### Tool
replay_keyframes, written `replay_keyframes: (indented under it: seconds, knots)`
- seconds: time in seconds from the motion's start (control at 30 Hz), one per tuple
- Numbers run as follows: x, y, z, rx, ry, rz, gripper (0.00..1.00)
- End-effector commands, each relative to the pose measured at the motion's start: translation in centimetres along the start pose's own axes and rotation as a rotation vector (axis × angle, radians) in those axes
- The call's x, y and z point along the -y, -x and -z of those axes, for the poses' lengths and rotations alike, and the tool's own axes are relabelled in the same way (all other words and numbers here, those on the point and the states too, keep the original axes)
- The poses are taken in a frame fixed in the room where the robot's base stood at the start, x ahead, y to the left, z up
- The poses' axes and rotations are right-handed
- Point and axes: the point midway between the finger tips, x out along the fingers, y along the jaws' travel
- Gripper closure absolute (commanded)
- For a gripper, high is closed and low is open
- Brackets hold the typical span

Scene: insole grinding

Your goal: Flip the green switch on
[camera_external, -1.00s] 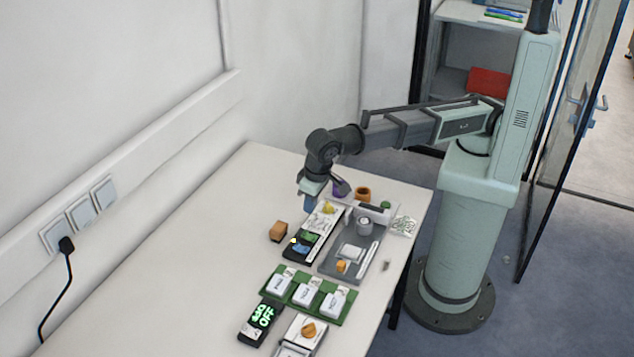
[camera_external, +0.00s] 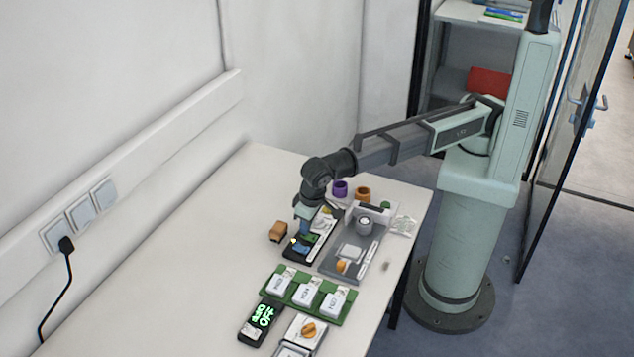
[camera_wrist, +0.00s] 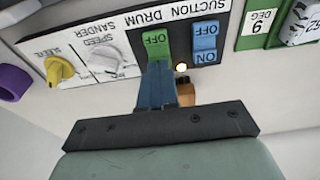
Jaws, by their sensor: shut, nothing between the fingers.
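The green switch (camera_wrist: 156,43), marked OFF on its visible half, sits on the black switch panel (camera_wrist: 180,18). Its other half is hidden behind my fingers. My gripper (camera_wrist: 155,66) is shut and empty, with its tips right at the green switch; I cannot tell whether they touch it. A blue switch (camera_wrist: 205,40) beside it shows OFF and ON labels. A small yellow light (camera_wrist: 181,67) glows near the blue switch. In the external view my gripper (camera_external: 302,228) is low over the panel, with the green switch (camera_external: 308,238) partly in view.
A yellow knob (camera_wrist: 60,72) and a white knob (camera_wrist: 104,60) share the white part of the panel. An orange-brown block (camera_external: 278,231) stands left of the panel. A grey device (camera_external: 352,250) stands to its right, a green tray (camera_external: 318,312) in front. The left table is clear.

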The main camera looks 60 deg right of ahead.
Motion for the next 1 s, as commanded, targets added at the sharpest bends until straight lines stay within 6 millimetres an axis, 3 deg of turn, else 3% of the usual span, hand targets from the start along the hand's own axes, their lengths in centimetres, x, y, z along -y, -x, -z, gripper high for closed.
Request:
replay_keyframes:
  seconds: [0.53,1.0]
  knots:
    - [0.0,-0.7,0.1,0.003,0.001,-0.001,1.0]
    - [0.0,-0.1,-1.2,0.002,0.001,0.0,1.0]
